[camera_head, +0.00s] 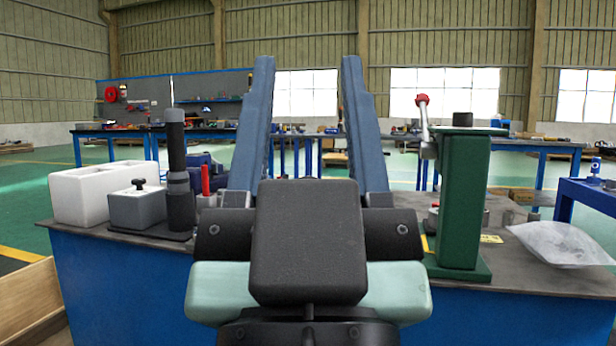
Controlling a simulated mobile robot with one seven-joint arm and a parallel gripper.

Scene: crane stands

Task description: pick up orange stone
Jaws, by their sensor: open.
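No orange stone can be made out in this view; my arm and gripper cover the middle of the workbench (125,285), so it may be hidden behind them. My gripper (308,64) is in the centre, with its two long blue-grey fingers pointing up and wide apart. Nothing shows between the fingers except the far benches and a window. The wrist, black and pale green, fills the lower middle of the picture.
On the bench's left are a white block (88,192), a grey box with a black knob (138,208) and an upright black tool (180,190). On its right stand a green press (462,200) with a red-knobbed lever and a clear plastic bag (562,244). A wooden crate (25,300) is at lower left.

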